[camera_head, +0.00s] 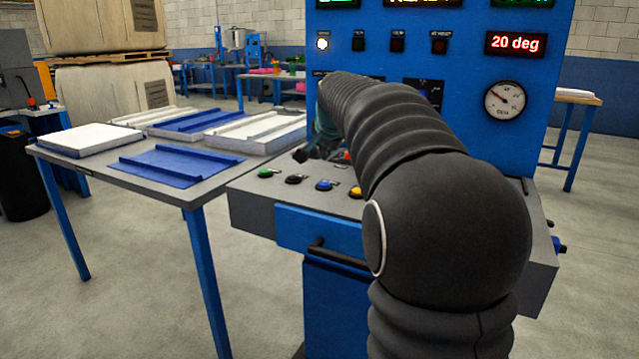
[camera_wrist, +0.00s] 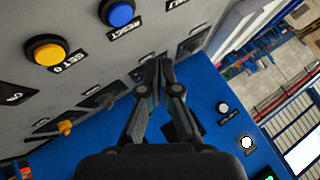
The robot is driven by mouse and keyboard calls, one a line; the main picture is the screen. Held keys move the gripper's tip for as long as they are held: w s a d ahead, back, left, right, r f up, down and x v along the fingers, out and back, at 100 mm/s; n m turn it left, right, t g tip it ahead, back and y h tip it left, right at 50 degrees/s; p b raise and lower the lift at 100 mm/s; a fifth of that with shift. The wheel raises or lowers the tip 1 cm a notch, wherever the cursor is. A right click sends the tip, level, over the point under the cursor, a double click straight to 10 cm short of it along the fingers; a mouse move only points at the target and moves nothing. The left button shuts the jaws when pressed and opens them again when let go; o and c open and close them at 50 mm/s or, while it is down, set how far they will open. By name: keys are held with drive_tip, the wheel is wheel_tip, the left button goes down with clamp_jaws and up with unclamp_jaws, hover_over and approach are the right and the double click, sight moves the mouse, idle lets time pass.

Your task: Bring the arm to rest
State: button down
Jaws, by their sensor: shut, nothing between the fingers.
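My gripper (camera_wrist: 162,75) is shut and empty in the wrist view. Its fingertips are together in front of the grey console face, near a blue button (camera_wrist: 119,13) and a yellow button (camera_wrist: 46,50). I cannot tell the exact gap to the panel. In the head view my dark, ribbed arm reaches forward over the console (camera_head: 250,210) and hides much of it. Only part of my gripper (camera_head: 305,158) shows there, left of the arm and above the row of buttons.
The blue panel (camera_head: 545,110) stands upright behind my arm with a dial gauge (camera_head: 504,100) and a red "20 deg" display (camera_head: 515,43). A table (camera_head: 195,195) with white and blue panels stands at the left. A drawer handle (camera_head: 335,256) sticks out from the console front.

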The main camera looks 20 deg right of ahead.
drive_tip(key=s+a, duration=0.2)
drive_tip(key=s+a+n, duration=0.1)
drive_tip(key=s+a, duration=0.1)
drive_tip(key=s+a+f+n, duration=0.1)
drive_tip(key=s+a, duration=0.1)
drive_tip(key=s, duration=0.1)
drive_tip(key=shift+y, duration=0.3)
drive_tip(key=s+a+f+n+g, duration=0.1)
drive_tip(key=s+a+f+n, duration=0.2)
drive_tip(key=s, duration=0.7)
drive_tip(key=s+a+f+n+g+y, duration=0.1)
drive_tip(key=s+a+f+n, duration=0.2)
drive_tip(key=s+a+f, duration=0.2)
drive_tip(key=s+a+f+n+g+y, duration=0.1)
drive_tip(key=s+a+f+n, duration=0.3)
drive_tip(key=s+f, duration=0.4)
drive_tip(key=s+a, duration=0.1)
drive_tip(key=s, duration=0.6)
drive_tip(key=shift+f, duration=0.4)
drive_tip(key=shift+a, duration=0.1)
